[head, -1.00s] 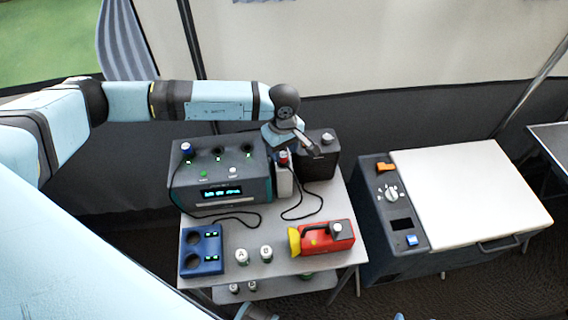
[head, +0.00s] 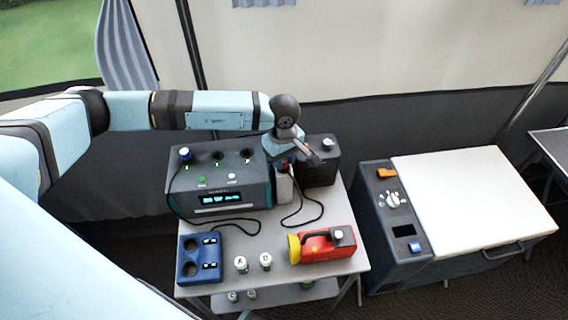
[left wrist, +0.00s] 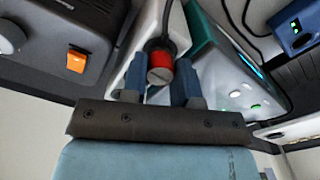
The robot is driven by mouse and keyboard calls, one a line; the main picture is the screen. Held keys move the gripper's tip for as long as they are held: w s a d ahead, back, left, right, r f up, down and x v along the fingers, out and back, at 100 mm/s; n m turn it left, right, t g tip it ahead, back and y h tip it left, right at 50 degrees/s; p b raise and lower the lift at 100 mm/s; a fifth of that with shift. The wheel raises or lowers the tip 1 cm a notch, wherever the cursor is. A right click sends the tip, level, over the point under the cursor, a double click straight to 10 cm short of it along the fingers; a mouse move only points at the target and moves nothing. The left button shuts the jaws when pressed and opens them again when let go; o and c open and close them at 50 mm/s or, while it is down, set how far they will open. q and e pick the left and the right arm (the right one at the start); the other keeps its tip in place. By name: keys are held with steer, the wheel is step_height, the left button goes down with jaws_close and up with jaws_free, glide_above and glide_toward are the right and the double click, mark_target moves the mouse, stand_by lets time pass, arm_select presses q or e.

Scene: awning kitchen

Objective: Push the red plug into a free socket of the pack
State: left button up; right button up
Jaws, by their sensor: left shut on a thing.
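The pack is a grey box (head: 218,192) with a lit display at the left of the small table. Its top has three sockets. A blue plug (head: 185,154) sits in the left one; the middle socket (head: 217,156) and right socket (head: 247,154) look free. My left gripper (head: 284,163) points down just right of the pack and is shut on the red plug (head: 285,167). The plug shows between the fingers in the left wrist view (left wrist: 160,68). It is at the top of a white holder (head: 284,187); whether it still touches the holder is unclear. My right gripper is not in view.
Black cables (head: 308,217) loop over the table. A blue block (head: 187,272), two small jars (head: 241,264) and a red-yellow lantern (head: 325,246) stand in front.

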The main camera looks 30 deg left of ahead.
arm_select(q)
steer(key=shift+r, duration=0.2)
steer(key=shift+r+p, duration=0.65)
steer(key=shift+r, duration=0.85)
steer(key=shift+r, duration=0.15)
steer(key=shift+r, duration=0.2)
step_height(320, 180, up, 2)
steer(key=shift+r+p, duration=0.2)
steer(key=shift+p, duration=0.3)
steer(key=a+f+b, duration=0.1)
steer(key=a, duration=0.3)
steer(key=a+f+b, duration=0.1)
steer(key=a+b, duration=0.1)
steer(key=a, duration=0.2)
steer(key=a+f+b, duration=0.1)
steer(key=a+b, duration=0.1)
steer(key=a, duration=0.2)
steer(key=shift+s, duration=0.1)
